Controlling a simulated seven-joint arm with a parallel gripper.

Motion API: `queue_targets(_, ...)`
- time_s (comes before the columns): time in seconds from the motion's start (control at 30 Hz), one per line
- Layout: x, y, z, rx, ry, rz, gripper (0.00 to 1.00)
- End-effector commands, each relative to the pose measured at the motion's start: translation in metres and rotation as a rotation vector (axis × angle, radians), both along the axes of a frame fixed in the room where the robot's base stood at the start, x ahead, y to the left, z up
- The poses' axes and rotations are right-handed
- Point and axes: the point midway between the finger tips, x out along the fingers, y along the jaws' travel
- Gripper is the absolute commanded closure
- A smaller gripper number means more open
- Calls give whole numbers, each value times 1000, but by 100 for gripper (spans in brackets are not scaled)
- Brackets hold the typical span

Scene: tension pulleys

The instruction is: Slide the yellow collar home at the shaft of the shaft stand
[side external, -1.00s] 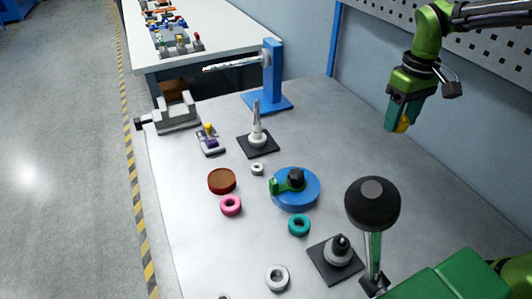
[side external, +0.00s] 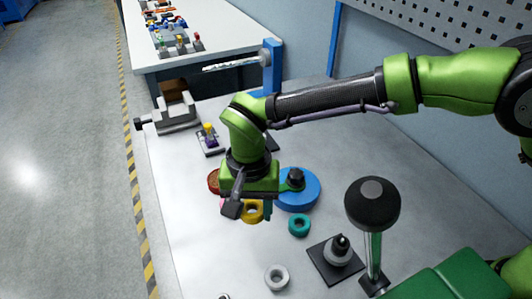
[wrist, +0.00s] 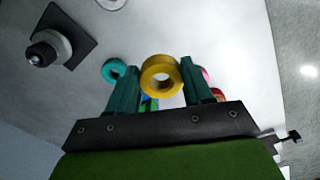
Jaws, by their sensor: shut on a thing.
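The yellow collar (side external: 246,215) is a thick ring held between the fingers of my gripper (side external: 249,204), above the middle of the table. In the wrist view the collar (wrist: 149,77) sits between the two teal fingers of my gripper (wrist: 161,78), with its hole facing the camera. The shaft stand is a blue post (side external: 272,66) at the back of the table, with a silver shaft (side external: 230,66) pointing left, roughly level. My arm hides the stand's base. The collar is well in front of the shaft and apart from it.
A blue disc (side external: 303,199), teal ring (side external: 299,226) and white ring (side external: 277,278) lie nearby. A black-based peg (side external: 338,255) and black-knobbed post (side external: 372,204) stand at front right. A grey vise (side external: 178,112) stands at back left. My arm partly covers a red-brown disc (side external: 213,181).

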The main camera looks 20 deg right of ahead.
Motion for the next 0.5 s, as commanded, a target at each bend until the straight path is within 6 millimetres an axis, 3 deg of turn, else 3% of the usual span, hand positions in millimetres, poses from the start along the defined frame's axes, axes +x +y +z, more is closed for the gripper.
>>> queue_targets(0.2, 7, 9, 6, 0, 0, -256, 79)
queue_targets(0.5, 7, 8, 7, 0, 0, -318, 79)
